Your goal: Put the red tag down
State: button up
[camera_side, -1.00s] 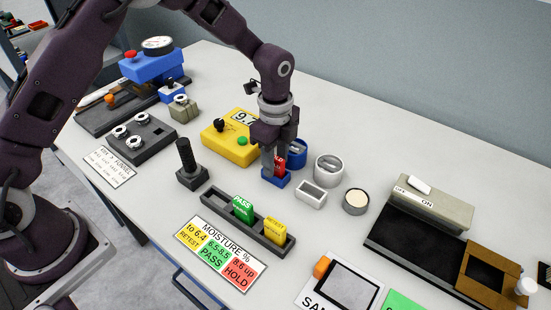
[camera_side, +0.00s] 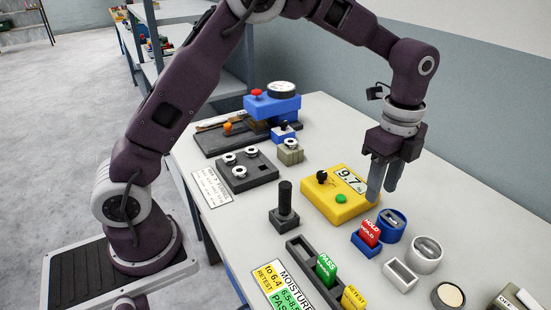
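The red tag (camera_side: 370,231), marked HOLD, stands upright in a small blue block (camera_side: 365,246) on the table. My gripper (camera_side: 382,191) is above and a little behind the tag in the picture, fingers pointing down. The two fingers look apart with nothing between them, and they are clear of the tag. A green PASS tag (camera_side: 326,267) and a yellow RETEST tag (camera_side: 352,298) stand in a dark slotted rack (camera_side: 306,262) at the front.
A yellow meter (camera_side: 325,203) reading 9.7 is left of the gripper. A blue ring-shaped cup (camera_side: 391,229), a grey cup (camera_side: 425,257) and a white open box (camera_side: 400,276) stand close right of the tag. A black upright handle (camera_side: 285,205) is at the left.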

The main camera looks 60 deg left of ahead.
jog(key=s+a+r+n+t, duration=0.2)
jog(key=s+a+r+n, duration=0.25)
jog(key=s+r, duration=0.2)
jog(key=s+a+r+n+t, duration=0.1)
jog(key=s+a+r+n, duration=0.2)
jog(key=s+r+n, duration=0.4)
jog(key=s+a+f+n+t, duration=0.2)
jog(key=s+n, duration=0.4)
jog(key=s, duration=0.8)
jog(key=shift+s+f+t, duration=0.25)
jog(key=shift+f+t, duration=0.05)
jog(key=shift+f, duration=0.2)
jog(key=shift+a, duration=0.1)
